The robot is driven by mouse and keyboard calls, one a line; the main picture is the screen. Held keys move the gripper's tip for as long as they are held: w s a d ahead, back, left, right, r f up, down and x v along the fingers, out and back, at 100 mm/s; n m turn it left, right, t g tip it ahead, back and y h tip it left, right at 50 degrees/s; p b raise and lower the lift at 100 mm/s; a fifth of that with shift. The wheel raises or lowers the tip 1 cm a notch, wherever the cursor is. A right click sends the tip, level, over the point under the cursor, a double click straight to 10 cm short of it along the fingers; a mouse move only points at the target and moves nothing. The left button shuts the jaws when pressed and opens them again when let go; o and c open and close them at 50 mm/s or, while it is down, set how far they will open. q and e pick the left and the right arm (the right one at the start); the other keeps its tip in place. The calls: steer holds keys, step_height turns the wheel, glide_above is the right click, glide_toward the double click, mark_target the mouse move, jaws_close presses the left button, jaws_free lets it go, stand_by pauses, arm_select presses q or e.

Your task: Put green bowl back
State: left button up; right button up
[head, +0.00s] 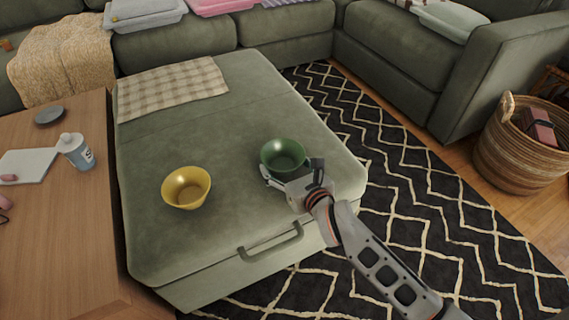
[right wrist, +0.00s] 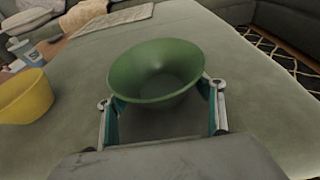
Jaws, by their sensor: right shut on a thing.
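The green bowl (head: 284,155) is upright over the right front part of the green ottoman (head: 215,235) in the head view. My right gripper (head: 276,178) is shut on the bowl. In the right wrist view the green bowl (right wrist: 156,75) sits between the two fingers of my right gripper (right wrist: 162,118), one on each side. I cannot tell whether the bowl touches the ottoman or is slightly above it. My left gripper is not in view.
A yellow bowl (head: 187,187) stands on the ottoman to the left. A checkered cloth (head: 172,88) lies at the ottoman's back. A wooden table (head: 60,235) with a bottle (head: 76,152) is at left. A wicker basket (head: 520,146) stands at right.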

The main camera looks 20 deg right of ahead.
mark_target(291, 172)
steer(key=o, duration=1.6)
steer(key=shift+s+f, duration=0.2)
steer(key=shift+f, duration=0.5)
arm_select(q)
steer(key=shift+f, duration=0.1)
arm_select(e)
steer(key=shift+f, duration=0.15)
steer(key=shift+s+f, duration=0.1)
steer(key=shift+a, duration=0.1)
steer(key=shift+r, duration=0.45)
steer(key=s+r, duration=0.1)
steer(key=s+r+p, duration=0.1)
steer(key=s, duration=0.1)
steer(key=shift+s+r, duration=0.2)
steer(key=p+v, duration=0.1)
steer(key=v, duration=0.5)
steer(key=shift+s+r+p, duration=0.3)
steer(key=shift+s+p, duration=0.05)
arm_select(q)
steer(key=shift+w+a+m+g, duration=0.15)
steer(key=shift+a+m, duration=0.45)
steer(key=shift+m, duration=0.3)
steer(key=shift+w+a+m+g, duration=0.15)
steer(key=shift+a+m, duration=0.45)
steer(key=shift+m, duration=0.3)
arm_select(e)
steer(key=shift+s+d+r, duration=0.15)
steer(key=shift+s+d, duration=0.1)
steer(key=shift+s, duration=0.35)
